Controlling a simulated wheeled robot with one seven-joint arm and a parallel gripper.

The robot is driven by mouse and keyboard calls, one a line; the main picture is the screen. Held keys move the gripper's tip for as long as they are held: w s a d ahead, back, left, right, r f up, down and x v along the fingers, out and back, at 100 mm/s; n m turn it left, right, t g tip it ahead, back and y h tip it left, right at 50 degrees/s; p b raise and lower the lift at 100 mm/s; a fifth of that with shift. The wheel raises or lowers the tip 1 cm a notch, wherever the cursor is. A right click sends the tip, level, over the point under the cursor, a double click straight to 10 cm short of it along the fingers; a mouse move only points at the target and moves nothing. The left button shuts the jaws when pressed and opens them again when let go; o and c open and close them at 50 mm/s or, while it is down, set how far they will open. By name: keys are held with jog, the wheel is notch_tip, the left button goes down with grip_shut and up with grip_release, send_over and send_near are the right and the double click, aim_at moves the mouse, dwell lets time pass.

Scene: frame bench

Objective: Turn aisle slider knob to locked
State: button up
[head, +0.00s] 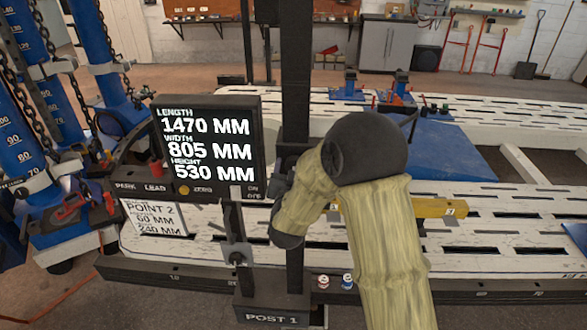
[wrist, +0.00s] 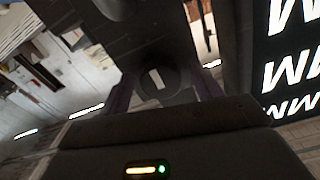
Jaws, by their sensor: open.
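A round dark knob (wrist: 146,91) with a pale bar mark shows in the middle of the wrist view, on a dark block (wrist: 150,30). The mark stands nearly upright in that picture, slightly tilted. My gripper (wrist: 164,92) is open, with one purplish finger on each side of the knob. I cannot tell whether the fingers touch it. In the head view, my sleeved arm covers part of the dark upright post (head: 295,90) marked POST 1 at its base, and my fingers and this knob cannot be made out there.
A display (head: 210,150) reading length, width and height stands just left of the post; it also shows close on the right of the wrist view (wrist: 290,60). A slotted white bench (head: 480,205) extends behind. Blue cylinders (head: 35,95) stand left.

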jog(key=c, duration=1)
jog(key=shift+f+b, duration=0.1)
jog(key=shift+b, duration=0.4)
jog(key=m+b, duration=0.3)
jog(key=b, duration=0.2)
jog(key=shift+f, duration=0.2)
jog(key=m+b, duration=0.5)
jog(key=b, duration=0.3)
jog(key=shift+a+m, duration=0.1)
jog(key=shift+m, duration=0.3)
jog(key=m+b, duration=0.5)
jog(key=b, duration=0.2)
jog(key=shift+r+b, duration=0.1)
jog(key=shift+b, duration=0.25)
jog(key=m+b, duration=0.4)
jog(key=shift+r, duration=0.3)
